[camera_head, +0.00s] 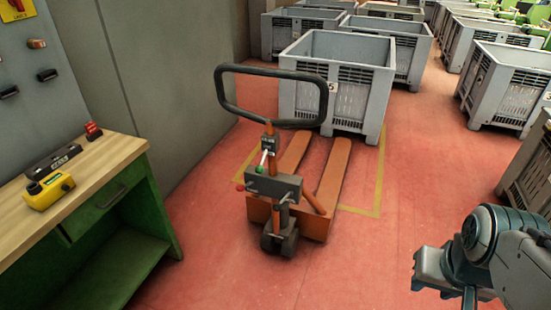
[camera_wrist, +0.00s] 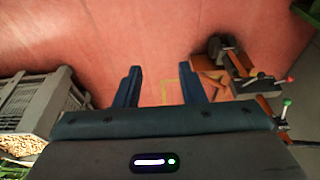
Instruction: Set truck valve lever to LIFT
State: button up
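An orange pallet truck (camera_head: 327,224) stands mid-floor in the head view, its black loop handle (camera_head: 224,97) upright. A thin pale lever with a green knob (camera_head: 260,169) sits on the handle column, the knob at its lower end. A red knob (camera_head: 240,187) sticks out left of the dark block lower down. The wrist view shows the truck at the right, with the red knob (camera_wrist: 291,79) and green knob (camera_wrist: 287,103). Lever markings are too small to read. My gripper (camera_head: 446,281) is at the lower right, well apart from the truck; its fingers (camera_wrist: 160,86) are spread and empty.
A workbench (camera_head: 108,158) with a yellow device (camera_head: 50,190) stands left, beside a grey wall cabinet (camera_head: 110,60). A grey crate (camera_head: 345,70) stands behind the truck; more crates fill the back and right (camera_head: 505,85). Red floor between truck and gripper is clear.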

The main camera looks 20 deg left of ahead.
aim_at(259, 170)
jog(key=k, duration=0.6)
jog(key=u, duration=0.65)
jog(key=i, duration=1.55)
jog(key=z, duration=0.5)
